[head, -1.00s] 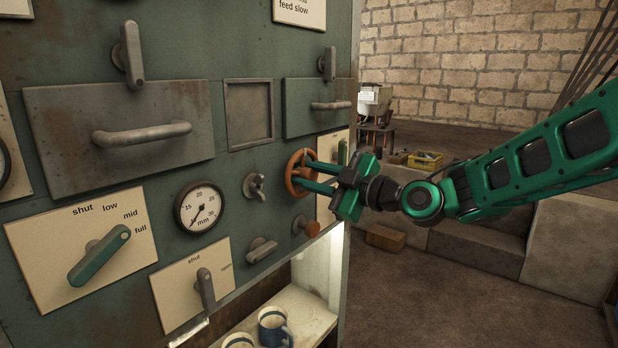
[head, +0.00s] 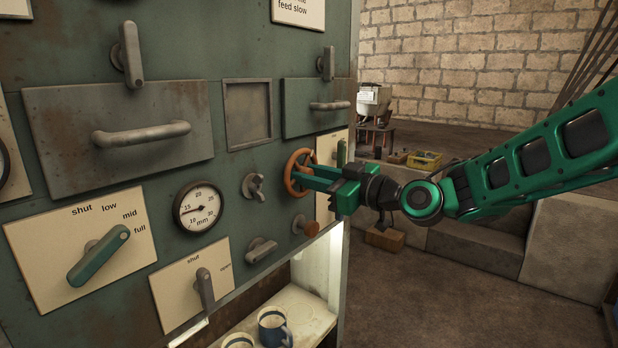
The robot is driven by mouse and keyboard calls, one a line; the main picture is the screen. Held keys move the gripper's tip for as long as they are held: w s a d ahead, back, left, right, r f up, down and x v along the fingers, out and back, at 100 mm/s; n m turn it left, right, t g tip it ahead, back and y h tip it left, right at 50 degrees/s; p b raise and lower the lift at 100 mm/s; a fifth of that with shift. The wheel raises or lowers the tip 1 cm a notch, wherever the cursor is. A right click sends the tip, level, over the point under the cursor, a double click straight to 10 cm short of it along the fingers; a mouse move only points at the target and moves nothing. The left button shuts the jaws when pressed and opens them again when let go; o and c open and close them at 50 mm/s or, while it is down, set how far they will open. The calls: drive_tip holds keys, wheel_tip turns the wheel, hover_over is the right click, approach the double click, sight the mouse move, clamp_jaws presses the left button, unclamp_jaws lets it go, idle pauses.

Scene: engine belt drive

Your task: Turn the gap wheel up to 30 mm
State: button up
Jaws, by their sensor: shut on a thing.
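The gap wheel, an orange-brown handwheel (head: 293,160), stands out from the green panel, left of my gripper. My gripper (head: 300,177) reaches in from the right and is shut on the wheel; the fingers partly hide its rim and hub. The round white gauge marked in mm (head: 198,208) is to the left and lower. Its thin needle points left, below the 15 mark, well away from the 30 at lower right. The exact reading is too small to tell.
A small grey tap-like handle (head: 254,187) is just left of the wheel, and an orange-brown knob (head: 309,229) is just below it. A green-tipped lever (head: 341,153) is close on the right. Blue-striped mugs (head: 273,325) stand on the shelf below.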

drive_tip(key=m, duration=0.4)
drive_tip(key=shift+m, duration=0.3)
drive_tip(key=m, duration=0.3)
drive_tip(key=shift+m, duration=0.4)
drive_tip(key=m, duration=0.7)
drive_tip(key=shift+w+d, duration=0.1)
drive_tip(key=shift+w, duration=0.05)
drive_tip(key=m, duration=0.3)
drive_tip(key=shift+m, duration=0.4)
drive_tip(key=m, duration=0.3)
drive_tip(key=shift+f+m, duration=0.1)
drive_tip(key=shift+m, duration=0.2)
drive_tip(key=m, duration=0.6)
drive_tip(key=shift+f, duration=0.15)
drive_tip(key=shift+m, duration=0.4)
drive_tip(key=shift+f, duration=0.1)
